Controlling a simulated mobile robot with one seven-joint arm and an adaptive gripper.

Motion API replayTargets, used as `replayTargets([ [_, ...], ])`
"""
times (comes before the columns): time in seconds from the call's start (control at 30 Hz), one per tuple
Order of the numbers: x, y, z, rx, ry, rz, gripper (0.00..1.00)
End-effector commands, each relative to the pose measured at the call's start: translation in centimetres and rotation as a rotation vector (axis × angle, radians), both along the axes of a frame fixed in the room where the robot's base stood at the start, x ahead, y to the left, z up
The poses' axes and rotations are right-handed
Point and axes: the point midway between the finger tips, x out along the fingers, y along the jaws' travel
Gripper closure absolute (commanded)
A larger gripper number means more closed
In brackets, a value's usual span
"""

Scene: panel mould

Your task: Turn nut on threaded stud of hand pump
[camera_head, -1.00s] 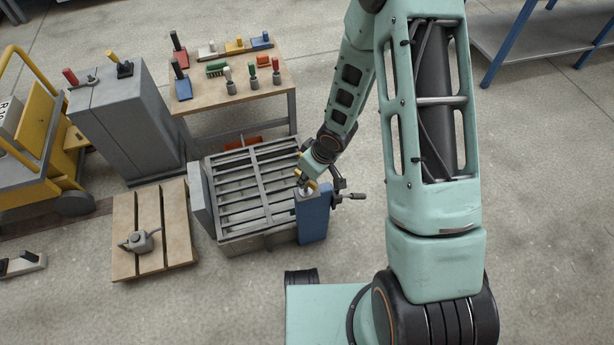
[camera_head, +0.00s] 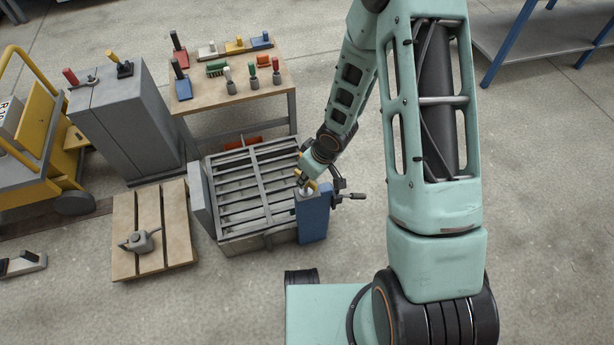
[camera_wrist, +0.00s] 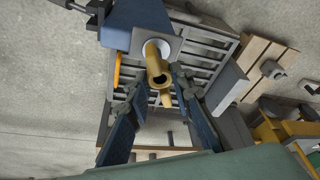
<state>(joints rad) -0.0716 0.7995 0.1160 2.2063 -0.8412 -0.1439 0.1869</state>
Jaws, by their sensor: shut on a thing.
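The hand pump (camera_head: 313,218) is a blue upright block at the right end of the grey slatted mould, with its upper part partly hidden by my gripper in the head view. In the wrist view its blue body (camera_wrist: 138,18) is at the top, with a pale ring around a brass-coloured hollow piece (camera_wrist: 157,65), which I take for the nut on the stud. My gripper (camera_wrist: 159,78) has a finger on each side of this piece and is shut on it. The thread itself cannot be made out. My gripper also shows small in the head view (camera_head: 306,179).
The slatted mould (camera_head: 228,240) stands left of the pump. A dark crank handle (camera_head: 350,196) sticks out to the pump's right. A tool table (camera_head: 262,98) stands behind.

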Motion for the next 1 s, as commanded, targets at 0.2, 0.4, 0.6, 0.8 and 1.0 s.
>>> replayTargets([
  [0.2, 0.0, 0.0, -0.2, 0.0, 0.0, 0.0, 1.0],
  [0.4, 0.0, 0.0, -0.7, 0.0, 0.0, 0.0, 1.0],
  [0.6, 0.0, 0.0, -1.2, 0.0, 0.0, 0.0, 1.0],
  [0.8, 0.0, 0.0, -1.7, 0.0, 0.0, 0.0, 1.0],
  [1.0, 0.0, 0.0, -2.2, 0.0, 0.0, 0.0, 1.0],
])
